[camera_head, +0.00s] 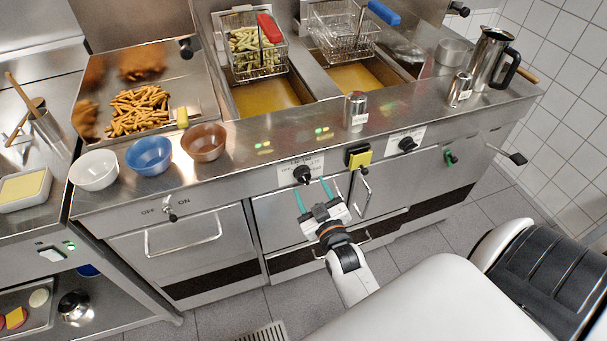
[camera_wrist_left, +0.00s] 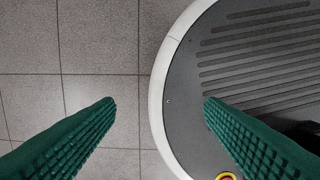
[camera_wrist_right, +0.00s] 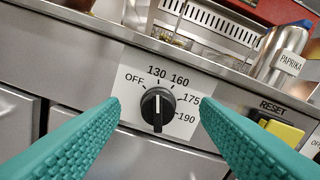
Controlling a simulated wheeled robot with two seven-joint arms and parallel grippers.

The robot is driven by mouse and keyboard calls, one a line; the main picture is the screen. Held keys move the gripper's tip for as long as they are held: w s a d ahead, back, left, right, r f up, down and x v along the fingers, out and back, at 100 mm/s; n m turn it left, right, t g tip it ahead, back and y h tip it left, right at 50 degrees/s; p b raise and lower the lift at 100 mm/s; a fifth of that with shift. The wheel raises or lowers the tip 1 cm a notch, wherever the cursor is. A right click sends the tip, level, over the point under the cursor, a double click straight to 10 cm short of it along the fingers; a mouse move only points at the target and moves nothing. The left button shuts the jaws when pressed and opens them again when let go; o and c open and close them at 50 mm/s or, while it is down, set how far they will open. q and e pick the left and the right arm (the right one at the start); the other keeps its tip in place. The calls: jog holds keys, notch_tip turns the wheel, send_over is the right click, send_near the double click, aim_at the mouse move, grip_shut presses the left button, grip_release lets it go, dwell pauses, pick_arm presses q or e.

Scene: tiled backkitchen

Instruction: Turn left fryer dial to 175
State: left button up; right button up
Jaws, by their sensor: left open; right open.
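The left fryer dial (camera_head: 302,174) is a black round knob on the fryer front. In the right wrist view the dial (camera_wrist_right: 157,108) sits on a white label (camera_wrist_right: 132,104) marked OFF, 130, 160, 175 and 190. Its ridge stands roughly upright; I cannot tell surely which end is the pointer. My right gripper (camera_head: 312,187) is open just in front of the dial, its teal fingers spread either side of it in the wrist view, with no contact visible. My left gripper (camera_wrist_left: 158,100) is open and empty above the floor and my base, outside the head view.
A yellow reset switch (camera_head: 359,157) and another dial (camera_head: 407,144) lie right of the left dial. A paprika shaker (camera_head: 355,108) stands on the counter above. Bowls, including a blue one (camera_head: 149,156), stand at left. A drawer handle (camera_head: 184,237) sticks out below.

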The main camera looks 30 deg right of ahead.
aim_at(303, 177)
jog(key=x, duration=0.6)
jog(key=shift+w+a, duration=0.1)
jog(key=shift+a, duration=0.05)
jog(key=shift+c, duration=0.5)
jog(key=c, duration=0.9)
